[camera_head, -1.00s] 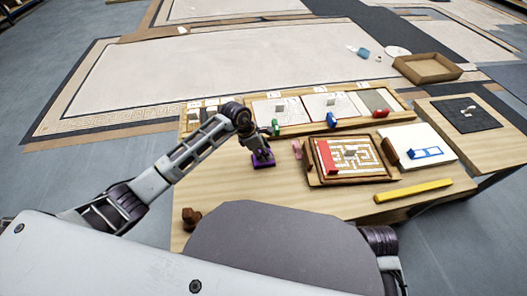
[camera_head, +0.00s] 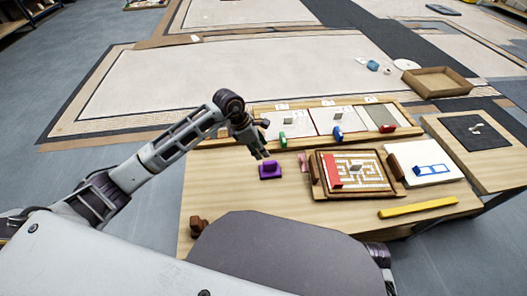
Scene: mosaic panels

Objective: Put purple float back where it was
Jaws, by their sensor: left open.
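The purple float (camera_head: 269,170) stands on the wooden table, left of the framed mosaic panel. My left gripper (camera_head: 262,154) is open and empty, just above and behind the float, apart from it. A green float (camera_head: 283,140), a blue float (camera_head: 338,134) and a red float (camera_head: 387,128) stand along the front of the rear board. A small pink piece (camera_head: 303,162) stands between the purple float and the framed panel. My right gripper is not in view.
The framed mosaic panel (camera_head: 318,188) has a red strip and a maze pattern. A yellow bar (camera_head: 417,207) lies at the front right. A white board (camera_head: 448,176) with a blue frame is at right. A brown block (camera_head: 198,226) sits at the front left. Bare table lies around the purple float.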

